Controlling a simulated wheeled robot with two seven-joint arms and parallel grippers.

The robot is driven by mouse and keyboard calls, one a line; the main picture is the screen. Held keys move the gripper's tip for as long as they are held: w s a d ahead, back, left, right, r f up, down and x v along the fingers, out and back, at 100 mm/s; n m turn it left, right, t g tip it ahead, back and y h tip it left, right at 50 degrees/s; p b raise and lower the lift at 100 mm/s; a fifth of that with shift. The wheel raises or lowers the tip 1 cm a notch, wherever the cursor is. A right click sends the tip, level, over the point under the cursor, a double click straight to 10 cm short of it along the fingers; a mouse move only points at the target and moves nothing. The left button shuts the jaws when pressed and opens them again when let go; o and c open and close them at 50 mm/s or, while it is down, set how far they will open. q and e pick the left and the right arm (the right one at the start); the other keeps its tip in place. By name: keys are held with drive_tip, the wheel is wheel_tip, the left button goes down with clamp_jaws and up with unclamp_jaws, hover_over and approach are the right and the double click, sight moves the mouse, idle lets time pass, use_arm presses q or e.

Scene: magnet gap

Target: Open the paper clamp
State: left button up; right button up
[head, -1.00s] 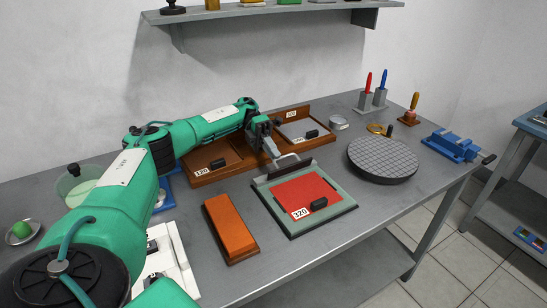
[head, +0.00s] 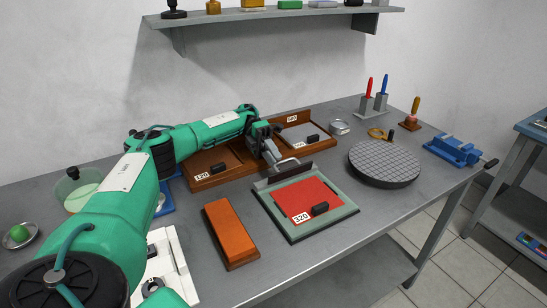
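The paper clamp is a dark bar (head: 276,179) with a pale wire-like handle along the far edge of a green-grey board (head: 346,210). A red sheet (head: 305,194) labelled 320 lies on the board with a small black block (head: 320,209) on it. My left gripper (head: 275,163) is at the clamp's handle, pointing down, its fingertips close to the handle's left end. Whether its fingers are apart or closed on the handle is too small to tell. My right gripper is not in view.
An orange block (head: 230,229) lies left of the board. A round gridded plate (head: 384,164) is to the right, with a blue vise (head: 455,150) beyond. Bare table lies in front of the board.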

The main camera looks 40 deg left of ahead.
use_arm(q)
drive_tip(key=shift+r, duration=0.15)
